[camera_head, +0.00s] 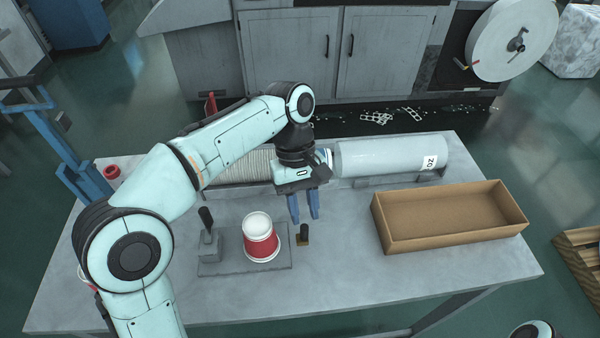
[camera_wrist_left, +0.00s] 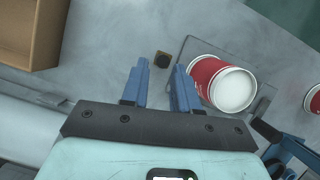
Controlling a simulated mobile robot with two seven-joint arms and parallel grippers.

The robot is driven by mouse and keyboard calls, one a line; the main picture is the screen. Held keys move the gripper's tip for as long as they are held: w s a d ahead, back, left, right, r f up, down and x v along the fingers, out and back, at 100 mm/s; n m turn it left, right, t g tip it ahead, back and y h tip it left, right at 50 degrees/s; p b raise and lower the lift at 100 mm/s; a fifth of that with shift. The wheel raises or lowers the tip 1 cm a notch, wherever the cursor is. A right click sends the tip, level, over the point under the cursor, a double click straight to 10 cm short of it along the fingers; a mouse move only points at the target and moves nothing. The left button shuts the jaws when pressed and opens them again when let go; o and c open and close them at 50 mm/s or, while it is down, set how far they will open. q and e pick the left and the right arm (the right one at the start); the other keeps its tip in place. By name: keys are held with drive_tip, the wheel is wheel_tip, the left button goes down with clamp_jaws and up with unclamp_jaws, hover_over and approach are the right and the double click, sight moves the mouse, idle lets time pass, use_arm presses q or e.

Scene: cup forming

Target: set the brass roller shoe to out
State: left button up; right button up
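The brass roller shoe (camera_head: 303,235) is a small dark block with a brass-coloured part. It stands at the right edge of a grey base plate (camera_head: 222,265), beside a red and white cup (camera_head: 261,240). It also shows in the left wrist view (camera_wrist_left: 162,60), just beyond the fingertips. My left gripper (camera_head: 304,219) points down above and behind the shoe, with its blue fingers apart and nothing between them. It shows in the left wrist view (camera_wrist_left: 160,66) too. Whether the shoe is in or out is hard to tell. My right gripper is not in view.
A lever with a dark handle (camera_head: 207,228) stands on the plate, left of the cup. An open cardboard box (camera_head: 448,238) sits to the right. A grey cylinder (camera_head: 385,157) lies along the back of the table. The table front (camera_head: 350,290) is clear.

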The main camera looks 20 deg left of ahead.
use_arm(q)
drive_tip(key=p+v, duration=0.2)
drive_tip(key=v, duration=0.6)
drive_tip(key=shift+w+p, duration=0.15)
drive_tip(key=shift+p, duration=0.2)
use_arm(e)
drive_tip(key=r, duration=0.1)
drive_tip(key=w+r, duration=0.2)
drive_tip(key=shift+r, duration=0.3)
use_arm(q)
drive_tip(key=shift+r, duration=0.1)
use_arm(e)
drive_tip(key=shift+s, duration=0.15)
